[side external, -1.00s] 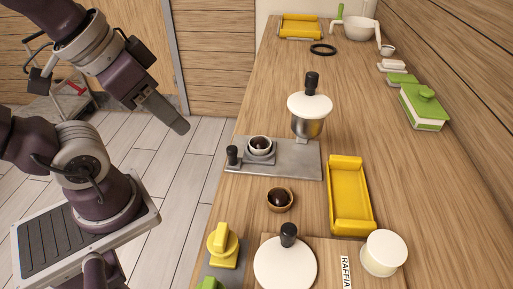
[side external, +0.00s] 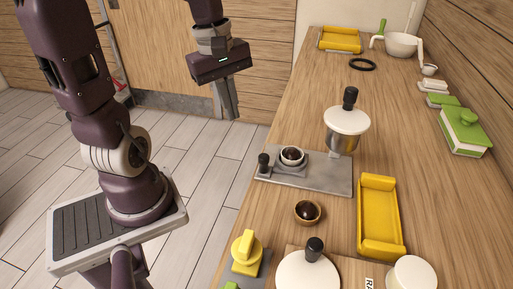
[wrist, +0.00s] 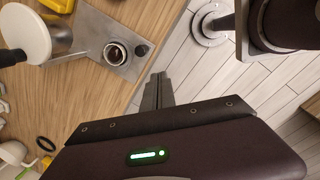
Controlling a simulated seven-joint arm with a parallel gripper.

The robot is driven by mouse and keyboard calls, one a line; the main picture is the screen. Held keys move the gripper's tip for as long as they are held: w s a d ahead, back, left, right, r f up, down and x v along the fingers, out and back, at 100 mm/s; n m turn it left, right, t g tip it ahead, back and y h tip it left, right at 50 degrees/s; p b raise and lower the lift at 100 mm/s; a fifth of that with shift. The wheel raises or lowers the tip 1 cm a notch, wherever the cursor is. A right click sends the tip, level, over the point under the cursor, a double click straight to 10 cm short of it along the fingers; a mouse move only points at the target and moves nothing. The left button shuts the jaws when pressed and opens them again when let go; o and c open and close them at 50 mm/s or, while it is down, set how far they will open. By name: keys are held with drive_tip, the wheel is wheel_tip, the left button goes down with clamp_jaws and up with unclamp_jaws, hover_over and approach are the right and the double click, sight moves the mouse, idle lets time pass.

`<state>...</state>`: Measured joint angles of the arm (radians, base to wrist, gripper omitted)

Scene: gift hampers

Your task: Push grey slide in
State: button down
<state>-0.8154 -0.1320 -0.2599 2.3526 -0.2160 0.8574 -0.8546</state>
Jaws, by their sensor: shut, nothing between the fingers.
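The grey slide (side external: 283,165) sits on a flat grey metal plate (side external: 325,178) on the counter. It carries a small cup with dark contents (side external: 292,155), and its black knob (side external: 263,160) stands at the left end, near the counter edge. A metal hopper (side external: 341,141) with a white lid and black handle stands at the plate's far right. My gripper (side external: 231,112) is shut and empty, pointing down in the air beyond the counter's left edge, apart from the knob. In the wrist view the shut fingers (wrist: 158,82) appear below the knob (wrist: 142,49) and cup (wrist: 115,53).
A wooden bowl with dark contents (side external: 307,212) and a yellow tray (side external: 379,216) stand nearer the camera. A yellow-handled piece (side external: 246,254) and a white round lid (side external: 308,272) are in front.

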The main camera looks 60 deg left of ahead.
drive_tip(key=a+f+n+h, duration=0.1)
drive_tip(key=a+f+n, duration=0.1)
drive_tip(key=a+n, duration=0.3)
drive_tip(key=w+d+f+n, duration=0.1)
drive_tip(key=w+d+f, duration=0.3)
drive_tip(key=f, duration=0.6)
drive_tip(key=shift+d+h, duration=0.3)
drive_tip(key=shift+d, duration=0.75)
drive_tip(key=shift+w+f, duration=0.1)
drive_tip(key=shift+w, duration=0.05)
